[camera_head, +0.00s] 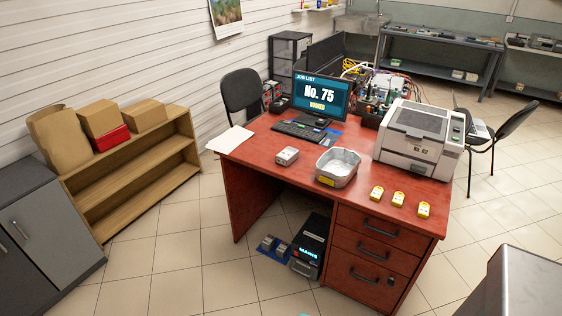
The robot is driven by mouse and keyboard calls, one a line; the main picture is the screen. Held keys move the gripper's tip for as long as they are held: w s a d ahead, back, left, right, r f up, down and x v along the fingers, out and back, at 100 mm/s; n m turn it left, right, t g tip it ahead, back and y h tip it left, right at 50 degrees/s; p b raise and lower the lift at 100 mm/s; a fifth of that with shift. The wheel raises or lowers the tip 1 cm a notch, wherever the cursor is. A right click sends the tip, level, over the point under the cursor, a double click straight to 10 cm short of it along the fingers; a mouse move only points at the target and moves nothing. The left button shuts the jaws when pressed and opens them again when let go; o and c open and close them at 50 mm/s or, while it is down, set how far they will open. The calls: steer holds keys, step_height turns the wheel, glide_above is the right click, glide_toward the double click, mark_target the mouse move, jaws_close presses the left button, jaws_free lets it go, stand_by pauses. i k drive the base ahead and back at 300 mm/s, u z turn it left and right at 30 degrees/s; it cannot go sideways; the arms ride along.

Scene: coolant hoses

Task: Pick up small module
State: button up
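A small grey-white box-shaped module (287,156) lies on the red desk (265,148), left of an open metal tray (338,167) with a yellow label. Three small yellow-and-white modules stand apart in a row near the desk's right front edge: left (377,193), middle (398,198) and right (423,209). The view does not show which of these is the small module. My gripper is not in view, and nothing is seen touching these things.
A printer (415,138), monitor (322,96) and keyboard (308,130) stand behind. Chairs (241,92) (498,130) flank the desk. A grey box-like shape (515,285) fills the lower right corner. Tiled floor left of the desk is clear.

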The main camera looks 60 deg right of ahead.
mark_target(289, 155)
steer(key=z, duration=0.15)
steer(key=i, duration=0.95)
steer(key=u, duration=0.05)
